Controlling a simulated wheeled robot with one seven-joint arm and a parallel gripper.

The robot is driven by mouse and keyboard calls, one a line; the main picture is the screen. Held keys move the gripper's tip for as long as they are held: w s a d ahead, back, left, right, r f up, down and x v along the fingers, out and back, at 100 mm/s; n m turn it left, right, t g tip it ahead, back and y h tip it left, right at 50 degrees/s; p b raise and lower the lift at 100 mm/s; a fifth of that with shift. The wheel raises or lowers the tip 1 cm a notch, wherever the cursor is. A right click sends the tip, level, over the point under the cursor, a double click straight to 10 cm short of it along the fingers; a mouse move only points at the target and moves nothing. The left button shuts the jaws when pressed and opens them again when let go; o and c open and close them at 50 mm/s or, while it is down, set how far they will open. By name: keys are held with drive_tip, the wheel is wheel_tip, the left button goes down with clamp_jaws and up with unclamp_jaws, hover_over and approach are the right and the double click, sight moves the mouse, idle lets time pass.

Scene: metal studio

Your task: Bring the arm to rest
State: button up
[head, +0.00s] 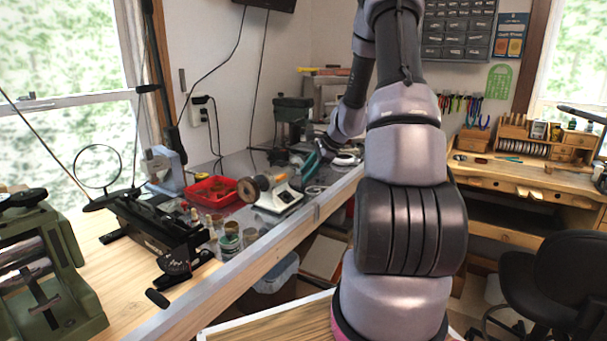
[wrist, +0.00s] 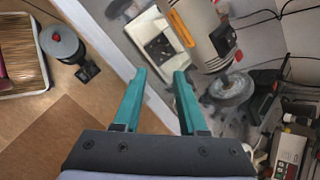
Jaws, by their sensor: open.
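My gripper (wrist: 160,75) shows in the wrist view with two teal fingers apart and nothing between them. In the wrist view the fingers point toward the bench's pale edge strip (wrist: 112,50), with a grey motor (wrist: 203,28) close by on the right. I cannot tell the exact gap between the fingers and the bench top.
A green rolling mill (head: 42,275) stands at the near left. A wooden workbench (head: 530,180) and black chair (head: 565,285) are at the right.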

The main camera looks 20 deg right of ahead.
drive_tip(key=s+a+r+n, duration=0.4)
drive_tip(key=s+a+r, duration=0.1)
drive_tip(key=r, duration=0.4)
drive_tip(key=s+a+r+n, duration=0.4)
drive_tip(key=s+a+r, duration=0.15)
drive_tip(key=r, duration=0.35)
drive_tip(key=s+a+r+n+h, duration=0.1)
drive_tip(key=s+a+r+n, duration=0.1)
drive_tip(key=s, duration=0.7)
drive_tip(key=s+a+r+n+t+h, duration=0.1)
drive_tip(key=s+r+n, duration=0.4)
drive_tip(key=s, duration=0.5)
wheel_tip(320, 180, up, 2)
drive_tip(key=shift+s+a+t+h, duration=0.25)
drive_tip(key=shift+a+t+h, duration=0.05)
drive_tip(key=shift+a, duration=0.25)
